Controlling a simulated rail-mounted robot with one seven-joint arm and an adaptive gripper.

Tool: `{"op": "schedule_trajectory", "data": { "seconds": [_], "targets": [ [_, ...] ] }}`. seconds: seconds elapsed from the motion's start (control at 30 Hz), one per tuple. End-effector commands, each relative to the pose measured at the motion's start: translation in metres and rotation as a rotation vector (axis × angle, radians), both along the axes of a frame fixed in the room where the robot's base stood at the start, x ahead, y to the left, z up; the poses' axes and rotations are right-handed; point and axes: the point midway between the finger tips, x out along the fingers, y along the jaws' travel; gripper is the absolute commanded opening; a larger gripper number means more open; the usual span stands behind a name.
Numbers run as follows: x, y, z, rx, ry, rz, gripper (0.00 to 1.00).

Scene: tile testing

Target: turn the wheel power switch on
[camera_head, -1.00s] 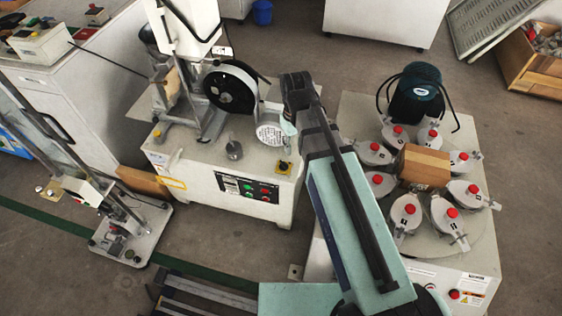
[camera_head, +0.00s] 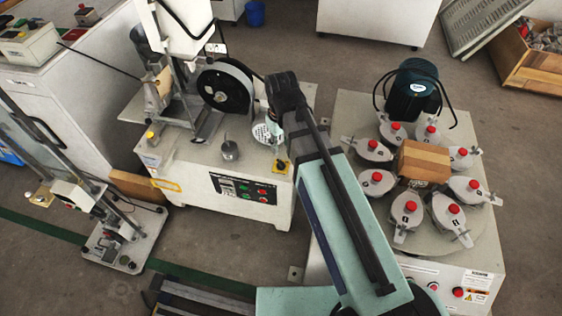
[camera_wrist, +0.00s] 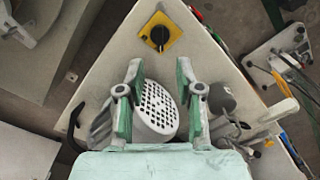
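The wheel power switch appears to be the black rotary knob on a yellow square plate (camera_head: 280,166), at the front right corner of the white wheel machine's top (camera_head: 200,158). In the wrist view the knob (camera_wrist: 160,37) is at the top middle, straight ahead of the fingertips. My gripper (camera_wrist: 159,70) is open, its two green-and-grey fingers apart with nothing between them. The knob is apart from the fingers in the picture; I cannot tell the height between them. In the head view my arm reaches over the machine's right side, and the fingers are mostly hidden.
The black wheel (camera_head: 226,92) and a small grey metal cylinder (camera_head: 229,150) stand on the machine. A round perforated plate (camera_wrist: 159,108) lies below my fingers. On the right is a turntable machine with several red-knobbed clamps and a brown box (camera_head: 424,162).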

Motion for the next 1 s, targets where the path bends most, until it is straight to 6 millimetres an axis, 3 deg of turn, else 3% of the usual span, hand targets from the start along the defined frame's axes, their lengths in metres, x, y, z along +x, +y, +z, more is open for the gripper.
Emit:
{"op": "schedule_trajectory", "data": {
  "seconds": [0.03,0.2,0.4,0.6,0.9,0.93,1.0],
  "targets": [
    [-0.001,0.0,-0.014,-0.001,0.002,0.0,0.35],
    [-0.001,0.0,-0.046,-0.001,0.002,0.0,0.35],
    [0.0,0.0,-0.073,-0.001,0.001,0.0,0.35],
    [0.0,0.0,-0.085,0.0,0.0,0.0,0.35],
    [0.0,0.0,-0.086,0.001,-0.001,0.0,0.35],
    [0.0,0.0,-0.086,0.001,-0.001,0.0,0.28],
    [0.0,0.0,-0.086,0.001,-0.001,0.0,0.04]
  ]
}}
